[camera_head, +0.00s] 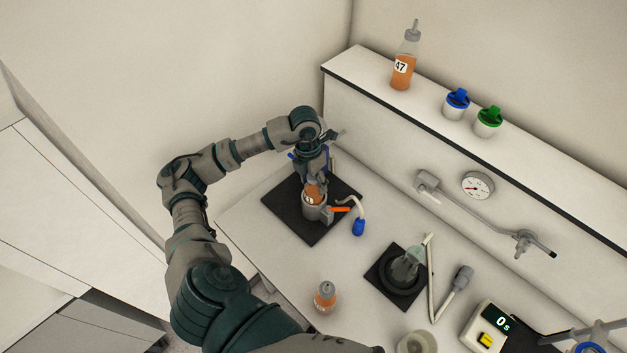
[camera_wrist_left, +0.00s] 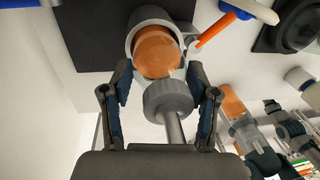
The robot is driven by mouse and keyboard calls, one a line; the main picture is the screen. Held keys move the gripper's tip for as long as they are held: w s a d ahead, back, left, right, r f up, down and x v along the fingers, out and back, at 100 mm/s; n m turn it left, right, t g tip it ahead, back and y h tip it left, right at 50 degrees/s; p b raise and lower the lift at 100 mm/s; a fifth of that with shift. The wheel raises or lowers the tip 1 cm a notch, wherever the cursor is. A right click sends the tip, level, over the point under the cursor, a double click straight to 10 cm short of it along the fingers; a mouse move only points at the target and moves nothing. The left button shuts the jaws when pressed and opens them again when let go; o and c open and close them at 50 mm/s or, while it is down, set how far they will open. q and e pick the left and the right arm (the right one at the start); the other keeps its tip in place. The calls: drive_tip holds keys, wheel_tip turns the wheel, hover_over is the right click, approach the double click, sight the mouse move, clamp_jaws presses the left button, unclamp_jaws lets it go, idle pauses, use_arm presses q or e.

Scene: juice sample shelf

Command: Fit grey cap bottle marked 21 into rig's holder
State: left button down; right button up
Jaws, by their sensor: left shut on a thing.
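In the left wrist view, the fingers (camera_wrist_left: 160,98) stand either side of the cap, and the orange body (camera_wrist_left: 157,52) lies within the holder's round mouth. The bottle's label is mostly hidden, so I cannot read its full number. The rig's holder (camera_head: 318,213) is a grey cup with an orange lever, on a black base (camera_head: 284,222). The bottle's upper part shows above the cup; I cannot tell whether it is fully down.
Another orange bottle (camera_head: 325,298) stands on the bench. A blue-tipped hose (camera_head: 358,227) lies right of the holder. A round black stand (camera_head: 400,285) and a timer (camera_head: 486,328) are further right. Bottle 47 (camera_head: 402,66) and blue and green-lidded jars stand on the raised shelf.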

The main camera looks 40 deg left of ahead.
use_arm(q)
drive_tip(key=shift+f+b, duration=0.95)
drive_tip(key=shift+f, duration=0.35)
drive_tip(key=shift+c, duration=1.1)
unclamp_jaws()
